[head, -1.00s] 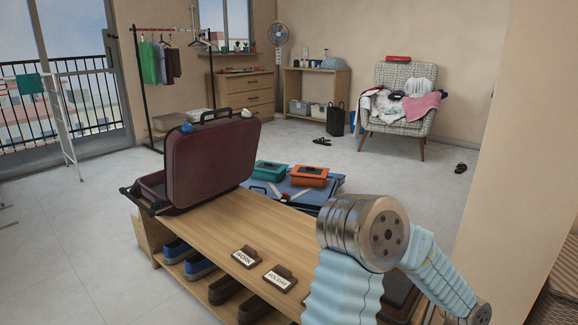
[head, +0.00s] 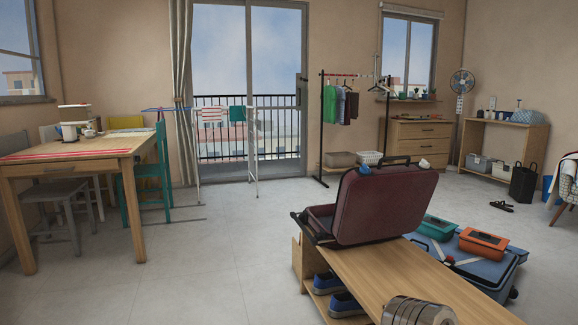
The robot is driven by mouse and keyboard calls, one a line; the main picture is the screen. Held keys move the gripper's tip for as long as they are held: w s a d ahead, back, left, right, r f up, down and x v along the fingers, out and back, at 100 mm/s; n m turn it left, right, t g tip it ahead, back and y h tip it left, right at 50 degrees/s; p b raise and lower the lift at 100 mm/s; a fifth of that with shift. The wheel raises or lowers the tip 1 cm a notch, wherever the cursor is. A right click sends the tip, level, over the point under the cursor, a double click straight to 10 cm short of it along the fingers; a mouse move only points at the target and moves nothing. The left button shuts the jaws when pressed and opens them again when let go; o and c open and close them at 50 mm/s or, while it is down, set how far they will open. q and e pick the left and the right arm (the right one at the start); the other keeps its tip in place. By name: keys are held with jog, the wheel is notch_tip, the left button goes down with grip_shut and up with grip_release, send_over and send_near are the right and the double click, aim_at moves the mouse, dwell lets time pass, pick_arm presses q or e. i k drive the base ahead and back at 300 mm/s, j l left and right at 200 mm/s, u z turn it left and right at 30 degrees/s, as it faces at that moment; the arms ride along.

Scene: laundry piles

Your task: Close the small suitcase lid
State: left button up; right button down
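The small suitcase (head: 318,219) is dark red and sits at the far end of a wooden shoe bench (head: 420,275). Its lid (head: 385,205) stands open and upright, tilted a little, with the handle at the top. The inside of the case is mostly hidden behind the lid. A metal joint of my arm shows at the bottom edge of the head view. Neither of my grippers is in view.
A blue suitcase (head: 490,270) lies on the floor right of the bench, with a teal box (head: 437,228) and an orange box (head: 482,244) on it. A dining table (head: 75,152) stands at the left. The floor left of the bench is clear.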

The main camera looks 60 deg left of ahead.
aim_at(393, 200)
jog(key=j+u, duration=0.8)
jog(key=i+j+u, duration=0.1)
jog(key=u, duration=0.3)
jog(key=j, duration=0.1)
